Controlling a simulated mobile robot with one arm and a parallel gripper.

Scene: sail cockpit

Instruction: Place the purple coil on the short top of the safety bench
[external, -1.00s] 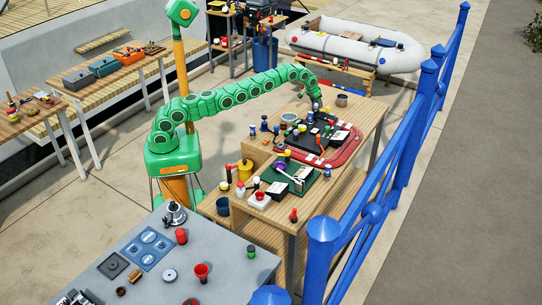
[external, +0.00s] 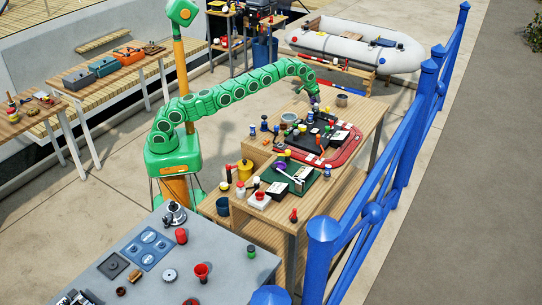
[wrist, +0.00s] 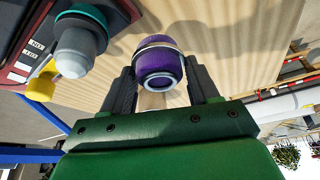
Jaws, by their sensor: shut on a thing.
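The purple coil (wrist: 160,60) is a short purple cylinder with a pale band and a light ring at its near end. My gripper (wrist: 162,88) is shut on it, one dark finger on each side. In the external view my gripper (external: 314,101) is over the far end of the wooden bench (external: 366,112), and the coil is too small there to make out clearly. Bare wood of the bench top (wrist: 225,35) lies behind the coil in the wrist view. I cannot tell the exact gap between coil and wood.
A red-rimmed tray (external: 345,150) with a dark panel and several knobs lies near my gripper. A grey cup (external: 342,100) stands to its right. In the wrist view a grey knob with a teal ring (wrist: 78,50) is close at left. A blue railing (external: 405,130) runs alongside.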

